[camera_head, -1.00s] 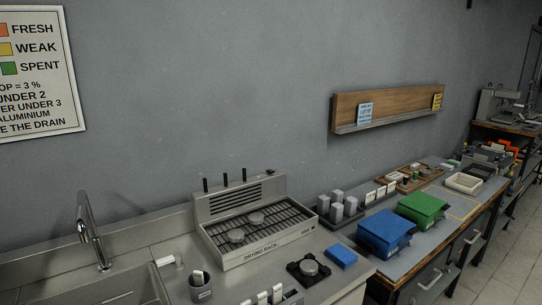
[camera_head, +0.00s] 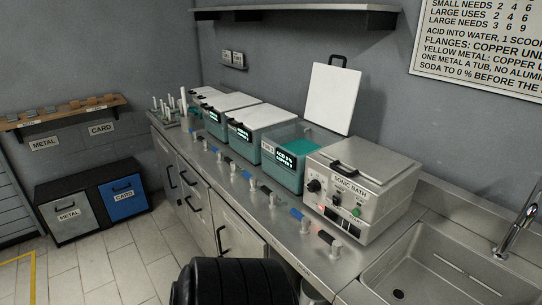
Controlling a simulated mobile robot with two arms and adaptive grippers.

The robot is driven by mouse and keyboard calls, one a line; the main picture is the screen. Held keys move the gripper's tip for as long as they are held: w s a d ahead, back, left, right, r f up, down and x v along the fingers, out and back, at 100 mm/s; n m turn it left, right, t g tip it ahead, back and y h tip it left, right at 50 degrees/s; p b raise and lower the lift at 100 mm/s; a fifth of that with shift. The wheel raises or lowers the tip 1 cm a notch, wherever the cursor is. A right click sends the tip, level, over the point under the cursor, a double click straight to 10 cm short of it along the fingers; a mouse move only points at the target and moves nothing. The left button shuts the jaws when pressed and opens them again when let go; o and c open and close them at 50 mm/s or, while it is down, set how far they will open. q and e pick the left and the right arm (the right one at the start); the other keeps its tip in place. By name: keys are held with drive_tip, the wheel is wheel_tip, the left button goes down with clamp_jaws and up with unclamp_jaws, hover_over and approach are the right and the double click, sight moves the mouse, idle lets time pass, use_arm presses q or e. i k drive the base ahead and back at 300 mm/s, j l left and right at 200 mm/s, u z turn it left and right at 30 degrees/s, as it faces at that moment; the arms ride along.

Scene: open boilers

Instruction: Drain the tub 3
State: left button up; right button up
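A row of teal tubs stands on the steel counter (camera_head: 205,160). The nearest tub (camera_head: 284,172) is open, with teal liquid inside and its white lid (camera_head: 331,98) raised behind it. A small label on its front may read tub 3, but it is too small to be sure. Its lit display (camera_head: 284,157) shows acid and copper lines. The other tubs (camera_head: 243,142) have white lids shut. Small taps with blue or black handles line the counter's front edge, including a blue-handled one (camera_head: 298,215) and a black-handled one (camera_head: 327,238). Neither gripper shows.
The sonic bath (camera_head: 362,180) stands right of the open tub, before the sink (camera_head: 440,262). A dark ribbed rounded shape (camera_head: 235,284) is at the bottom, in front of the counter. Metal (camera_head: 68,216) and card (camera_head: 124,198) bins stand left. Floor between is clear.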

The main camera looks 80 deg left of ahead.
sight(273, 195)
drive_tip(key=u, duration=2.25)
